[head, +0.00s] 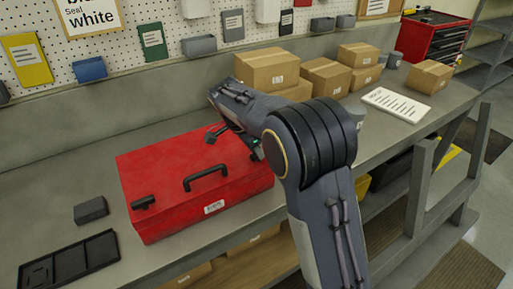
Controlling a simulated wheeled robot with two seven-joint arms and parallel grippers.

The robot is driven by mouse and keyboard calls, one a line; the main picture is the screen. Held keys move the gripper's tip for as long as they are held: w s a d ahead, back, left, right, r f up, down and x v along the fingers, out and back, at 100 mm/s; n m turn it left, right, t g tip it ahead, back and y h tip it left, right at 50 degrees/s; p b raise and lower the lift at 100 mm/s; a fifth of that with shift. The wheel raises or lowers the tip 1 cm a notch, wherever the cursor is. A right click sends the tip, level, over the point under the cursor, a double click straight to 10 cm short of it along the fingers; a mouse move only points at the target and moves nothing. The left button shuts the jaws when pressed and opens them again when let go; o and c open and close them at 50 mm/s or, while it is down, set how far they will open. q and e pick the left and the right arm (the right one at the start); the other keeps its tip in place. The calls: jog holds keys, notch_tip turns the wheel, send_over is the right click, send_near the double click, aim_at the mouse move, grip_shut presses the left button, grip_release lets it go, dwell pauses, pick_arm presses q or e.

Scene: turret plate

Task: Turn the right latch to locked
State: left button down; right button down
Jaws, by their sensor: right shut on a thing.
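A red case (175,165) lies on the grey workbench, with a black carry handle (206,177) on its top. A black left latch (144,202) sits near its left front corner. My right arm reaches over the case's right side. My right gripper (256,151) is low at the right part of the top, where the right latch is, and is shut on it. The gripper and forearm hide most of that latch, so I cannot tell its angle. A small dark part (211,138) shows near the back of the lid. My left gripper is not in view.
A small dark block (91,210) and a black tray (68,264) lie left of the case. Several cardboard boxes (268,70) stand behind my arm. A white labelled board (396,105) lies at the right. A pegboard wall (120,35) rises behind the bench.

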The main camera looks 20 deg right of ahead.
jog(key=c, duration=1.4)
grip_release()
jog(key=v, duration=0.8)
